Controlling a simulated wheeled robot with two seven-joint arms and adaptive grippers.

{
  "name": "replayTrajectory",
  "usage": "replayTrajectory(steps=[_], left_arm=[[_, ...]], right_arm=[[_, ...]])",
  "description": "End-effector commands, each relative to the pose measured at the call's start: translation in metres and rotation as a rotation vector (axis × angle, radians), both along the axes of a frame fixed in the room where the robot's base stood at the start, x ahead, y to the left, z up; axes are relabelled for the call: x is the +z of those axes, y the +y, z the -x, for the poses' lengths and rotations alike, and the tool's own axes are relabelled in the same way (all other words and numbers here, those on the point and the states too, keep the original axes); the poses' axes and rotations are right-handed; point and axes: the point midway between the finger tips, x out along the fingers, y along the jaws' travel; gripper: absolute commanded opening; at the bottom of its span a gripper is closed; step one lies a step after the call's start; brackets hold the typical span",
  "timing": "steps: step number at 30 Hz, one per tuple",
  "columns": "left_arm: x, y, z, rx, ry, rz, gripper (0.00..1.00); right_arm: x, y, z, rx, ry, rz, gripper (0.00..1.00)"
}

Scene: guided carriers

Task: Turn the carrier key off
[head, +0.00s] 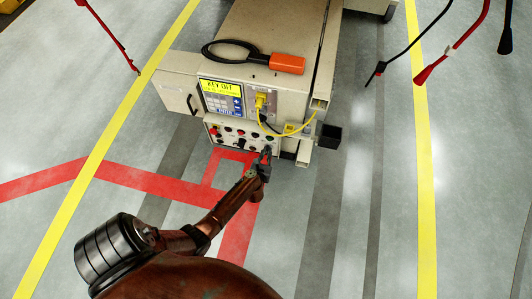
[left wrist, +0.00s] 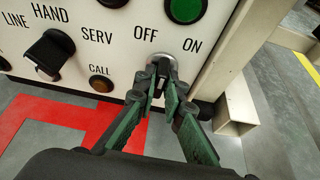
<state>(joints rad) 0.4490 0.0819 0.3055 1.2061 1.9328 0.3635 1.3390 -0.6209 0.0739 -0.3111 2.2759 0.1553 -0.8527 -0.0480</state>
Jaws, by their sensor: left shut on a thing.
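The carrier (head: 270,28) is a beige machine with a control panel on its front end. Its display (head: 221,87) is lit yellow and reads "KEY OFF". In the left wrist view the key switch (left wrist: 165,61) has a silver ring at the panel's lower right, between the printed words OFF and ON. My left gripper (head: 266,155) is at the panel's lower right; in the wrist view its green-padded fingers (left wrist: 162,86) are closed on the small dark key at the switch. The fingers hide most of the key, so its exact angle is unclear. My right gripper is not in view.
Beside the key are a black LINE/HAND/SERV selector knob (left wrist: 49,52), an orange CALL button (left wrist: 102,83) and a green button (left wrist: 186,9). An orange pendant (head: 287,63) with a black cable lies on top of the carrier. Yellow connector cable (head: 290,130) hangs right of the display.

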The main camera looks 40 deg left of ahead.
Motion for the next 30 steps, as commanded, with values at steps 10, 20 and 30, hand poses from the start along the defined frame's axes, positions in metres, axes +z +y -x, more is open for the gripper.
replayTrajectory(steps=[10, 20, 30], left_arm=[[-0.0015, -0.0007, 0.0013, -0.002, -0.16, 0.267, 0.0], [-0.0028, -0.0008, 0.0017, -0.003, -0.262, 0.434, 0.0], [-0.0024, -0.0012, 0.0012, -0.003, -0.3, 0.497, 0.0]], right_arm=[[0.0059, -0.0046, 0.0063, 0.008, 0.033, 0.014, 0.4], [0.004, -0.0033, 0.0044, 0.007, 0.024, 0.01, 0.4], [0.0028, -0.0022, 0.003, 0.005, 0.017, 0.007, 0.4]])
